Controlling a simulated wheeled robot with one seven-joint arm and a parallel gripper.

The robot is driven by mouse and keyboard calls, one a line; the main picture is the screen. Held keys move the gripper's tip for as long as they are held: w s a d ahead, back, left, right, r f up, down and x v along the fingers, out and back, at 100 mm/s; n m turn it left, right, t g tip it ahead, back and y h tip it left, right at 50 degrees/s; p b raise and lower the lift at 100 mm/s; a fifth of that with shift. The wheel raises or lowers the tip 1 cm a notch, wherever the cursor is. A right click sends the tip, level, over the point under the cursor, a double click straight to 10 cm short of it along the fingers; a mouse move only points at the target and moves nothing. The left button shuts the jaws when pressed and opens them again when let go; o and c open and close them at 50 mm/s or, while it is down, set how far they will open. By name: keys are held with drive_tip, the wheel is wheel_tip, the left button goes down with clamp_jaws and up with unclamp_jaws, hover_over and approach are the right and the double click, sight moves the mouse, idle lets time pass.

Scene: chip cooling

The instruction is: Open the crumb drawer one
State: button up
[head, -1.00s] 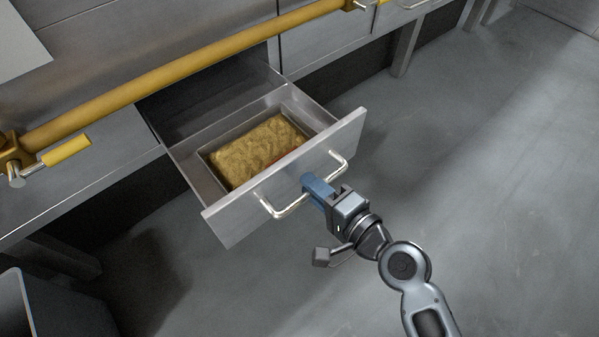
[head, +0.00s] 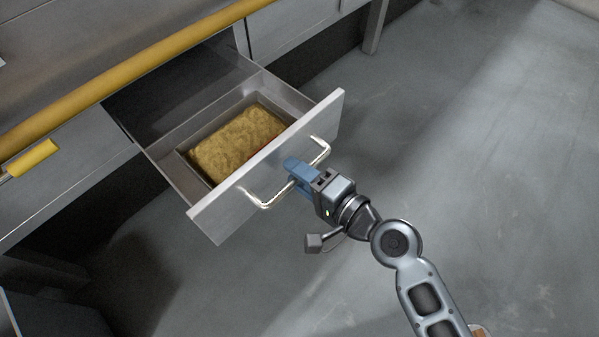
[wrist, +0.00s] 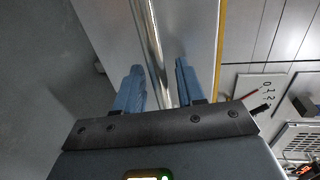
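The crumb drawer (head: 268,170) is pulled well out of the metal cabinet. Its silver bar handle (head: 266,203) is on the drawer front. A tray (head: 190,158) inside the drawer holds a golden-brown crumbly mass (head: 238,142). My gripper (head: 293,168) is at the middle of the handle. In the wrist view the handle bar (wrist: 150,38) runs between the two blue fingers of my gripper (wrist: 158,72). A gap shows on each side of the bar, so the fingers are open around it and not clamped. The drawer's far back is in shadow.
A dark bin (head: 55,315) stands at the lower left. The grey floor (head: 480,150) to the right is clear.

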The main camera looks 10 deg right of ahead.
drive_tip(key=v, duration=0.7)
drive_tip(key=shift+s+d+p, duration=0.25)
drive_tip(key=shift+s+p, duration=0.1)
